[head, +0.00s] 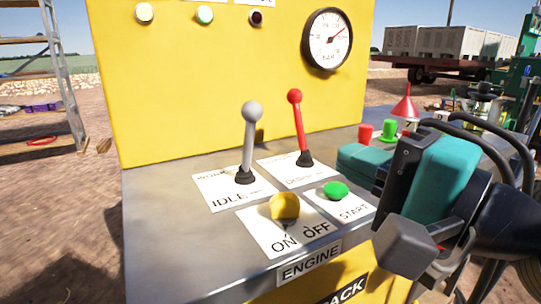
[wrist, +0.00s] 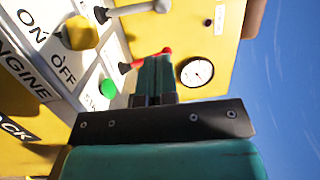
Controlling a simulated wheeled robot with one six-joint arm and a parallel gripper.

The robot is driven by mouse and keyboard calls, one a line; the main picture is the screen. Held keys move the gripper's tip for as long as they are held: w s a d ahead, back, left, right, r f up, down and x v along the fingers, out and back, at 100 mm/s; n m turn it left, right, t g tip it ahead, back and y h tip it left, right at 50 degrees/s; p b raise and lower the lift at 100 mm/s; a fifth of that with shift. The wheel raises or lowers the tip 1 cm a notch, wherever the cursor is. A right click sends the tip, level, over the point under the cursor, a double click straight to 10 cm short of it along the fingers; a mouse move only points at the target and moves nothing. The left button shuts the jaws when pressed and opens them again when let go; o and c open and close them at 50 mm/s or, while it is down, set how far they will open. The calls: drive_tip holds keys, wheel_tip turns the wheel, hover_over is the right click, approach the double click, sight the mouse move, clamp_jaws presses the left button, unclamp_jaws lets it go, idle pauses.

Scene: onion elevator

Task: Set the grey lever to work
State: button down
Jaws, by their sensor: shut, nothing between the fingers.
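The grey lever (head: 249,140) stands on the panel's grey top, leaning slightly right, with its black boot beside the IDLE label (head: 228,198). In the wrist view part of the grey lever (wrist: 135,9) shows at the top edge. My gripper (head: 358,160) is at the right of the panel, its teal fingers pointing toward it, apart from the grey lever. In the wrist view its fingers (wrist: 154,75) are together and empty.
A red lever (head: 299,125) stands between the grey lever and my gripper. A yellow ON/OFF knob (head: 285,206) and a green START button (head: 336,190) sit in front. The yellow back panel (head: 210,90) with a gauge (head: 328,39) rises behind. A red funnel (head: 405,108) is at right.

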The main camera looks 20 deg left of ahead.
drive_tip(key=a+p, duration=0.1)
drive_tip(key=p, duration=1.3)
approach(260, 114)
drive_tip(key=x, duration=0.6)
drive_tip(key=shift+a+r, duration=0.1)
drive_tip(key=shift+r, duration=0.05)
drive_tip(key=shift+w+a+f+p, duration=0.1)
drive_tip(key=shift+w+a+p, duration=0.05)
drive_tip(key=shift+a+p, duration=0.15)
drive_tip(key=shift+w+a+f+p, duration=0.15)
drive_tip(key=shift+a+p, duration=0.05)
drive_tip(key=shift+a, duration=0.15)
drive_tip(key=shift+w+r, duration=0.1)
drive_tip(key=shift+r, duration=0.05)
